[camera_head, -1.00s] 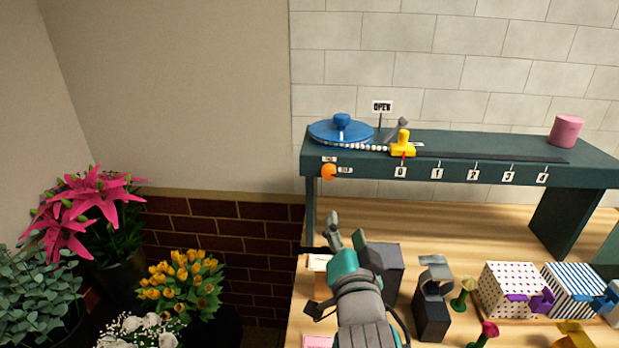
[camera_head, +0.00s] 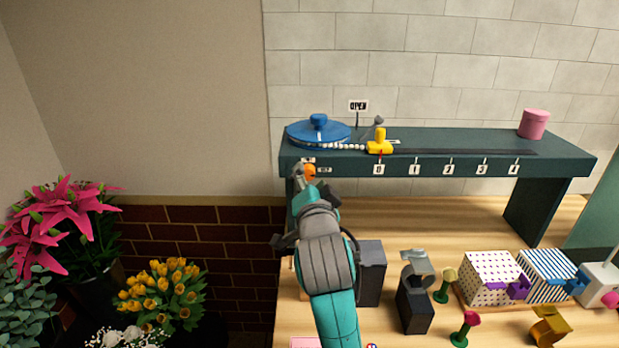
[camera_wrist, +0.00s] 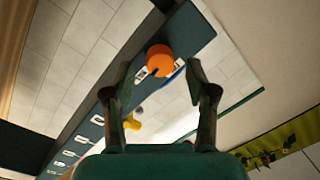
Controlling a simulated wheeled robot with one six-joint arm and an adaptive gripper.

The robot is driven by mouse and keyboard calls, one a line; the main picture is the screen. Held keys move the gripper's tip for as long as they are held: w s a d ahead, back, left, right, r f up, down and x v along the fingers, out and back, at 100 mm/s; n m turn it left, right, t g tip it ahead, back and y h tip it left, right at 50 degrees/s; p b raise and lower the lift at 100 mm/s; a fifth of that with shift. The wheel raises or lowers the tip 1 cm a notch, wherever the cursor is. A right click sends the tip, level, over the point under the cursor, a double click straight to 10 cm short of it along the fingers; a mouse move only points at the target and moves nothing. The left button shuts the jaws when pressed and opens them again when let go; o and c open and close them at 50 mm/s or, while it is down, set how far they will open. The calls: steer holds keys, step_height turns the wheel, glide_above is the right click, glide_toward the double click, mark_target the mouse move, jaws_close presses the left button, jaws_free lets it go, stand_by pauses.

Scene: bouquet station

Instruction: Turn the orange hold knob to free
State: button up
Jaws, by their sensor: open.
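The orange hold knob (camera_head: 309,171) is on the front edge of the dark green shelf (camera_head: 440,168), at its left end below the blue disc (camera_head: 318,131). Small white labels sit beside the knob; I cannot read them. My gripper (camera_head: 311,183) is raised just in front of and below the knob and hides part of it. In the wrist view the knob (camera_wrist: 159,59) shows whole, ahead of the fingertips and roughly between their lines. My gripper's two fingers (camera_wrist: 159,75) are apart, with nothing between them. I see no contact with the knob.
A yellow slider (camera_head: 380,146) stands at mark 0 of the shelf's track, with a bead chain leading to the blue disc. A pink cylinder (camera_head: 533,123) stands at the shelf's right. Patterned boxes (camera_head: 490,278) and a dark block (camera_head: 371,273) stand on the wooden table below.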

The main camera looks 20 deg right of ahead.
steer(key=shift+w+d, duration=0.15)
steer(key=shift+w, duration=0.5)
jaws_close()
